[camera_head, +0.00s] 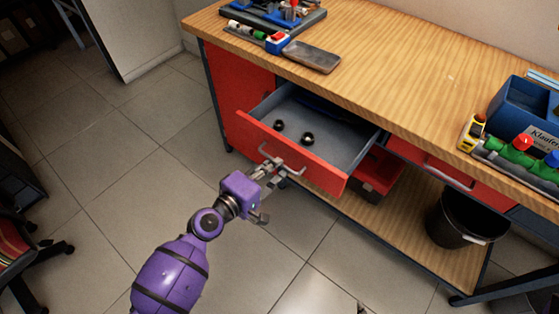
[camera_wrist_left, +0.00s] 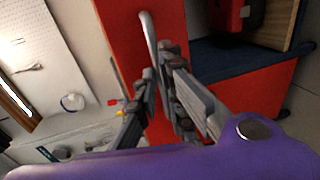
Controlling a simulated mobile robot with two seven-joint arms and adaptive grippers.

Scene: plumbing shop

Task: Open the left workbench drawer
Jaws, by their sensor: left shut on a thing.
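The left workbench drawer (camera_head: 330,120) is pulled well out in the head view, with its red front (camera_head: 305,165) toward me. Two dark round items (camera_head: 293,132) lie inside it. My left gripper (camera_head: 268,172) is shut on the drawer's metal handle (camera_head: 280,163). In the left wrist view, my left gripper's fingers (camera_wrist_left: 158,95) are around the handle bar (camera_wrist_left: 151,42), against the red front (camera_wrist_left: 130,45). My right gripper is in neither view.
The wooden benchtop (camera_head: 380,70) holds tools, a tray (camera_head: 312,56) and a blue bin (camera_head: 525,108). A second red drawer (camera_head: 455,175) is shut at the right. A black bucket (camera_head: 465,220) stands on the lower shelf side.

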